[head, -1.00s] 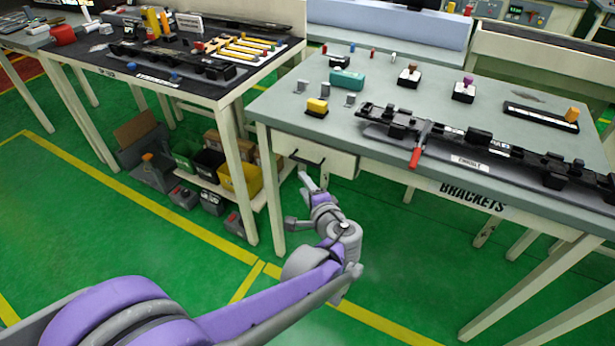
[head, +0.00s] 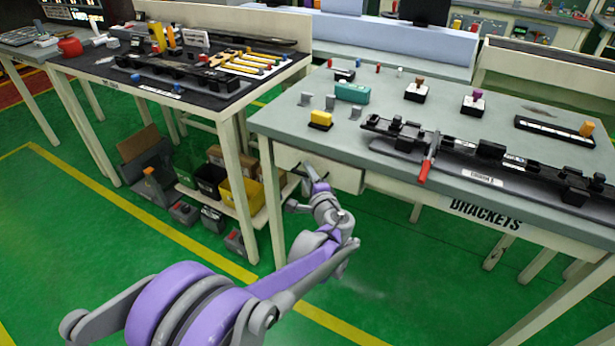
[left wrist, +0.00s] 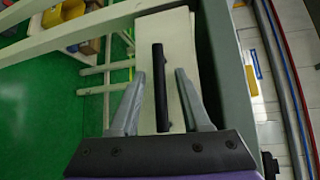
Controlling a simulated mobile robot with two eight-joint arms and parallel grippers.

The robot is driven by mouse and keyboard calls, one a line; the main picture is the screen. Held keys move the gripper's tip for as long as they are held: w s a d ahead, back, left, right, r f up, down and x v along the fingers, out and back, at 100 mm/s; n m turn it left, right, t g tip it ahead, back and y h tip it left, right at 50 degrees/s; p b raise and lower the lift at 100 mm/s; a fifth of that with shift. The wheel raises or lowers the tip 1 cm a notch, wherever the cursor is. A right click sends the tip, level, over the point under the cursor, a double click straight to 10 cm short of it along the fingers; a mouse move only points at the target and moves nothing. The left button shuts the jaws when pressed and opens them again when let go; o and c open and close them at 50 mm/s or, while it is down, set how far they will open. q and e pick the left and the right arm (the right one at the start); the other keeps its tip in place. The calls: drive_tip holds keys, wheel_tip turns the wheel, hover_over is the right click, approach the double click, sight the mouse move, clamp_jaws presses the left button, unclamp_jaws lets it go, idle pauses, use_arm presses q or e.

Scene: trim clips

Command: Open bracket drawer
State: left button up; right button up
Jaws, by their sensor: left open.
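The bracket drawer (head: 347,178) is a pale box front under the left end of the grey table labelled BRACKETS; it looks shut. Its black bar handle (left wrist: 161,85) shows in the left wrist view on the cream drawer front (left wrist: 181,40). My left gripper (head: 306,168) is at the drawer front and hides most of the handle in the head view. In the left wrist view my left gripper (left wrist: 160,73) is open, one finger on each side of the handle, with visible gaps on both sides. Whether it touches the drawer cannot be told. My right gripper is not in view.
The BRACKETS tabletop (head: 400,110) carries a black trim strip (head: 480,155), a red-handled clamp (head: 425,168), a yellow block (head: 321,118) and other small parts. A second table (head: 200,95) stands left, with bins (head: 240,190) on its lower shelf. Green floor lies open in front.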

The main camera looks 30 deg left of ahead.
use_arm(q)
drive_tip(key=shift+w, duration=0.1)
clamp_jaws()
idle(1.4)
